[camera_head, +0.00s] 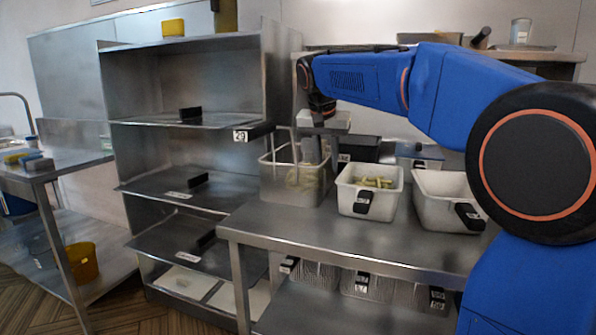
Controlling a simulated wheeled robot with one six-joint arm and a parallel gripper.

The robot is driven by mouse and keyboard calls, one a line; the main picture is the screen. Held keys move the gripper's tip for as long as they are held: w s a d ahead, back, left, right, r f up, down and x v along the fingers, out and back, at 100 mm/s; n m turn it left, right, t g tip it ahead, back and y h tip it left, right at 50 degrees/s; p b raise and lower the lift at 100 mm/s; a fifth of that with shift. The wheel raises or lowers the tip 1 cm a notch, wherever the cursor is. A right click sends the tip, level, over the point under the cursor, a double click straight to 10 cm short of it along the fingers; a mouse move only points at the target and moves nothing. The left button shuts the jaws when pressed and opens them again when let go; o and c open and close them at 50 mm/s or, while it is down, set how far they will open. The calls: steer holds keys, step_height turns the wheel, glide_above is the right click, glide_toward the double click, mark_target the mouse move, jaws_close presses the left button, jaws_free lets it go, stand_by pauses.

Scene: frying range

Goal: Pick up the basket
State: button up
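A see-through wire basket (280,185) with pale food pieces inside stands on the steel counter, at its back left corner. Thin upright bars, which look like its handle, rise above its rim. My blue arm reaches in from the right, and my gripper (312,148) points down at the basket's top, close to those bars. The fingertips are small and partly lost against the bars. I cannot tell whether they touch the handle or whether the gripper is open or shut.
A white bin (350,198) with pale food and another white bin (430,208) stand right of the basket. A black container (362,147) is behind. A steel shelf unit (185,90) stands left. The counter's front (290,225) is clear; more baskets (375,287) sit below.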

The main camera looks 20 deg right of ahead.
steer(key=x, duration=0.5)
steer(key=shift+w, duration=0.15)
steer(key=shift+r, duration=0.1)
steer(key=shift+c, duration=0.6)
jaws_close()
stand_by(0.5)
